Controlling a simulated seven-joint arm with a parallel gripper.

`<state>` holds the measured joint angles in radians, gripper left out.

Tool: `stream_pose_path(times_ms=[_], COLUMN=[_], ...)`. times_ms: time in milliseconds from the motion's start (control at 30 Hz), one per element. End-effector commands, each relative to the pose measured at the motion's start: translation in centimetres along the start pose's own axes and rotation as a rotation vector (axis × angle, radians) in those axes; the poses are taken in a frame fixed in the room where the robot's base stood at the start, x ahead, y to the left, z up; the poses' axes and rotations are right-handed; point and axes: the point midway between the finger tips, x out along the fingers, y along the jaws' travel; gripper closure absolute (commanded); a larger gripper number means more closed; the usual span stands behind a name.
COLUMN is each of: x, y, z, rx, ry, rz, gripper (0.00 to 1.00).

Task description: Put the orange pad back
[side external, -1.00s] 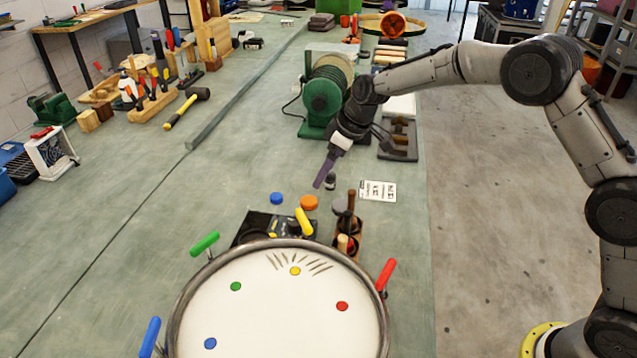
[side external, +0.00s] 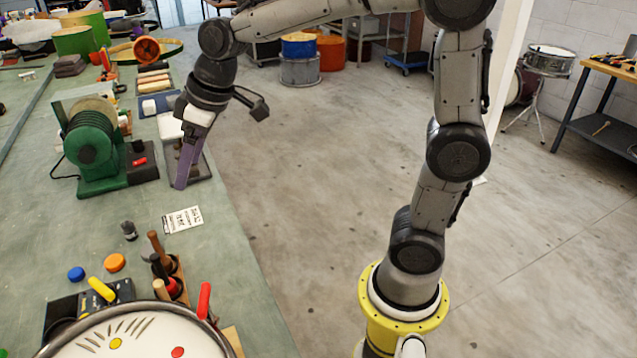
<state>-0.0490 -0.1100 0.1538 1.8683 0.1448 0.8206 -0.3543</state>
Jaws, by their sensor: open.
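The orange pad (side external: 115,262) is a small round disc lying on the green bench at the lower left, behind the black tray (side external: 62,308). A blue pad (side external: 76,273) lies just left of it. My gripper (side external: 183,186) points down, with long purple fingers, up and to the right of the orange pad and well apart from it. It is open and empty; the gap between its fingers is hard to see from this side. The drum (side external: 140,335) is cut off by the bottom edge, with yellow and red spots and matching handles showing.
A holder of wooden-handled tools (side external: 180,282) stands right of the orange pad. White cards (side external: 183,219) and a small dark bottle (side external: 129,231) lie behind it. A green grinder (side external: 95,150) stands farther back. Open floor lies right of the bench.

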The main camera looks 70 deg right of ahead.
Motion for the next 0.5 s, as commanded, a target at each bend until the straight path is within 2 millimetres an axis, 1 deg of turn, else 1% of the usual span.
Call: stream_pose_path(times_ms=[33, 67, 100, 167, 200, 300, 400, 500], x=[-2.0, -2.9, -3.9, -5.2, -5.9, -6.9, -7.3, -7.2], y=[-0.3, -0.5, -0.8, -1.2, -1.4, -2.1, -2.6, -2.9], z=[2.3, 3.6, 5.4, 8.1, 10.0, 14.3, 17.8, 20.0], rx=[0.029, 0.048, 0.074, 0.111, 0.136, 0.194, 0.241, 0.275], ry=[0.011, 0.015, 0.019, 0.028, 0.032, 0.045, 0.054, 0.06], rz=[0.016, 0.025, 0.037, 0.055, 0.066, 0.093, 0.114, 0.128], gripper=[0.17, 0.17, 0.17, 0.17, 0.17, 0.17, 0.17, 0.17])
